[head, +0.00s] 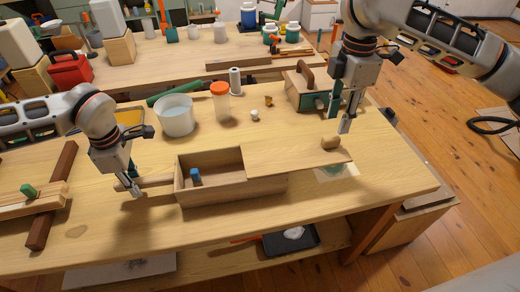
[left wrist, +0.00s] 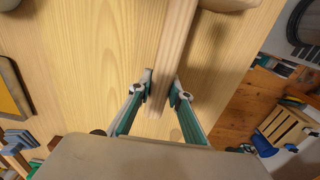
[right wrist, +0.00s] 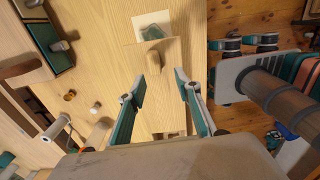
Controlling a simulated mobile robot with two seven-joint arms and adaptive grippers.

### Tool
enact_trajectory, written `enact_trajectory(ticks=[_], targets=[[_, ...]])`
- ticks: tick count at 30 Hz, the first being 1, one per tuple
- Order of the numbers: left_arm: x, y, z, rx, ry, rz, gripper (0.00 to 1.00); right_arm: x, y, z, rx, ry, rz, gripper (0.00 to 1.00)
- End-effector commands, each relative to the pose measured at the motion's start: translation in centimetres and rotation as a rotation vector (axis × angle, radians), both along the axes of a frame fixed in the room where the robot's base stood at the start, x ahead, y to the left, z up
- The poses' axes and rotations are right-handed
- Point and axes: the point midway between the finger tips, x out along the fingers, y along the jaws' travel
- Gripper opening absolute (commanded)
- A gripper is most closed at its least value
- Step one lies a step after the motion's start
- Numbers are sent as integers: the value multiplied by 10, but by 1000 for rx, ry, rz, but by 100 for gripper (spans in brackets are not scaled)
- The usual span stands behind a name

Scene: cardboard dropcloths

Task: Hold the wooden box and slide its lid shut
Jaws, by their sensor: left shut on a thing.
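The wooden box (head: 230,193) stands on the workbench. Its left part is open, with a small blue block (head: 196,177) inside. The flat wooden lid (head: 290,155) covers the right part and juts out past the box's right end. A rounded wooden knob (head: 330,142) sits near the lid's right end. My left gripper (head: 134,188) is shut on the box's handle (head: 155,182), a bar at its left end; the handle also shows in the left wrist view (left wrist: 176,45). My right gripper (head: 340,124) is open just above the knob, which lies ahead of its fingers in the right wrist view (right wrist: 153,60).
Behind the box stand a white tub (head: 175,118), an orange-lidded jar (head: 221,103) and a white roll (head: 235,80). A toolbox with a brown handle (head: 303,92) stands near my right gripper. Wooden bars (head: 50,200) lie at the left. The bench front is clear.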

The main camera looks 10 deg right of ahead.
Motion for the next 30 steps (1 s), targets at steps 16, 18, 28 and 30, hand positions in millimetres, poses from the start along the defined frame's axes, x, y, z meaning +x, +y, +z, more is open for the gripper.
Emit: enact_trajectory(ticks=[16,18,28,30], targets=[[1,0,0,0,-1,2,0,2,-4,-33,2,-3,-27,33],[1,0,0,0,-1,2,0,2,-4,-38,3,-3,-26,33],[1,0,1,0,-1,2,0,2,-4,-68,1,-3,-25,33],[1,0,1,0,-1,2,0,2,-5,-73,1,-4,-26,33]])
